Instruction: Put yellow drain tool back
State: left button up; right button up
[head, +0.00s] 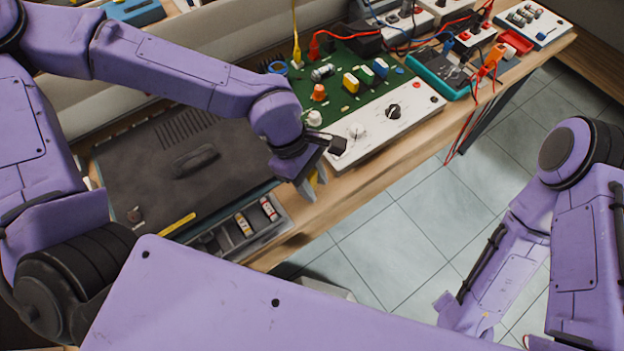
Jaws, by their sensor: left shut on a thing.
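My left gripper (320,169) is above the front edge of the workbench, just right of a dark case. It is shut on a small yellow piece (314,180), which shows between its fingers and looks like the yellow drain tool. Most of that piece is hidden by the gripper. The dark case (150,190) has a handle on top, a yellow strip (177,225) near its front, and an open tray (283,228) with small cylindrical parts along its front side.
A green circuit board with a white control panel (375,135) lies behind and right of my left gripper. A teal meter (437,72), red and black leads and several small boxes crowd the back right. The tiled floor (400,240) in front of the bench is mostly clear.

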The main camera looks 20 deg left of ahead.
pick_arm(q)
jog(key=shift+f, duration=0.2)
jog(key=shift+f, duration=0.2)
jog(key=o, duration=1)
jog(key=v, duration=1.2)
jog(key=shift+r+p, duration=0.2)
jog(key=shift+p, duration=0.15)
jog(key=shift+w, duration=0.1)
